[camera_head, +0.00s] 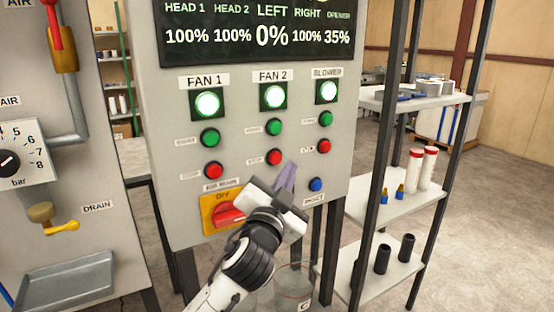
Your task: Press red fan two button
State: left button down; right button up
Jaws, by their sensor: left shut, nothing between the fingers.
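The red fan two button (274,157) is on the grey control panel (175,105), under the green fan two button (274,127) and the lit fan two lamp (273,96). My left gripper (289,168) is in front of the panel, just below and to the right of the red fan two button. Its purple-grey fingers are closed together and hold nothing. The fingertips appear apart from the button, though the depth gap is hard to judge. My right gripper is not in view.
Red fan one (213,171) and blower (324,146) buttons flank it. A blue button (316,185) sits right of the gripper, and a red rotary switch (229,214) on yellow is lower left. A shelf rack (391,205) with bottles stands right.

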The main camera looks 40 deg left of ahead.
pick_arm(q)
jog(key=shift+w+a, duration=0.3)
jog(key=shift+a, duration=0.3)
jog(key=shift+w+a, duration=0.25)
jog(key=shift+a, duration=0.35)
dwell(1.2)
jog(key=shift+w+a, duration=0.15)
jog(key=shift+a, duration=0.2)
jog(key=shift+w+a+p, duration=0.2)
jog(key=shift+a+p, duration=0.1)
jog(key=shift+a, duration=0.2)
dwell(0.8)
jog(key=shift+d, duration=0.1)
jog(key=shift+s+d, duration=0.4)
jog(key=shift+d, duration=0.35)
jog(key=d, duration=0.1)
jog(key=s+d, duration=0.1)
jog(key=d, duration=0.1)
jog(key=s+d, duration=0.1)
jog(key=shift+d, duration=0.35)
